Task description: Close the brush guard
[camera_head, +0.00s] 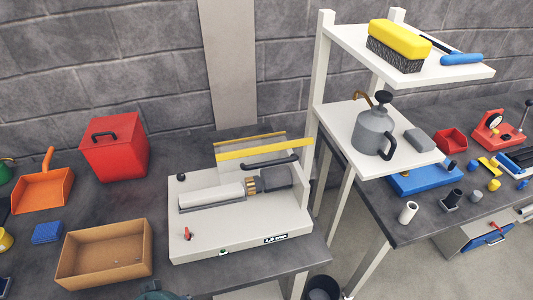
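The brush machine (205,243) is a pale box on the dark bench, with a light roller (212,195), a copper-coloured brush (251,185) and a dark motor-like cylinder (276,178) on top. The brush guard (240,169) is a clear panel with a yellow strip and a black handle (270,161). It stands raised behind the roller and brush, leaving them uncovered from the front. A small red switch (188,234) sits at the machine's front left.
A red box (114,148), an orange dustpan (45,187) and an open cardboard box (82,268) stand left of the machine. A white shelf rack (320,80) rises close on its right, with a grey can (372,132) and a yellow brush (400,38). Another cluttered bench lies further right.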

